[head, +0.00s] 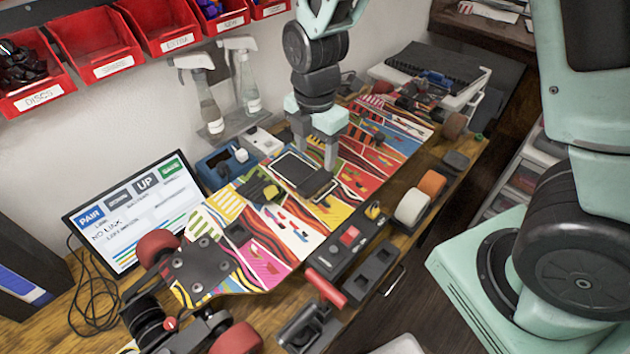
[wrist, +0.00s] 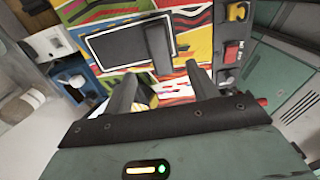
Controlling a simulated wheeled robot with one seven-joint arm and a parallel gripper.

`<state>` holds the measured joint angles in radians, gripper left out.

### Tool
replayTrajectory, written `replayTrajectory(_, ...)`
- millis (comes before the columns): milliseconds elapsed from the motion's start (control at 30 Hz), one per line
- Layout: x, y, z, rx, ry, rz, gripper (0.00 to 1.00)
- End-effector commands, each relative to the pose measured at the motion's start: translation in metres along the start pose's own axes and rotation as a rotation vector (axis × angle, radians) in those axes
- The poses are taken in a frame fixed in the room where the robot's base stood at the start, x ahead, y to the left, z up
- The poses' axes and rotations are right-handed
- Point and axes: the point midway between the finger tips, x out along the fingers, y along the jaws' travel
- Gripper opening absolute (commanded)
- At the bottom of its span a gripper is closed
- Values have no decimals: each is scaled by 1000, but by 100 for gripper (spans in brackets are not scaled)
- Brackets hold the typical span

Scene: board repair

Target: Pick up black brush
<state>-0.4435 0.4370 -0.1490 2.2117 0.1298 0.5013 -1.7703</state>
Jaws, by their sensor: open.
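A dark, narrow block that looks like the black brush (head: 317,184) lies on the colourful skateboard deck (head: 245,257), at the right end of a flat black pad (head: 293,167). In the wrist view the brush (wrist: 159,46) stands out beside the pad (wrist: 118,48), just beyond the gap between my fingertips. Its bristles cannot be made out. My gripper (head: 318,157) points down over the deck, close to the brush. In the wrist view my gripper (wrist: 161,76) is open, with nothing between its fingers.
A tablet screen (head: 132,212) leans at the left. Spray bottles (head: 203,100) stand by the wall below red bins (head: 95,45). A control box (head: 345,243) and loose wheels (head: 411,208) line the bench's front edge. Skateboard trucks with red wheels (head: 158,246) sit at front left.

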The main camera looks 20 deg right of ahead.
Motion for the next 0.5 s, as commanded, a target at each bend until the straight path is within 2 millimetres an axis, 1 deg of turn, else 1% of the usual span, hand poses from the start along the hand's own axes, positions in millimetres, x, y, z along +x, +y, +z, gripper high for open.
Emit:
replayTrajectory(33, 10, -1, 0, 1, 0, -6, 58)
replayTrajectory(100, 22, -1, 0, 0, 0, -5, 58)
replayTrajectory(200, 33, -1, 0, 1, 0, -3, 58)
replayTrajectory(400, 43, 0, 0, 1, 0, -1, 58)
replayTrajectory(500, 54, -1, 0, 2, 0, -4, 58)
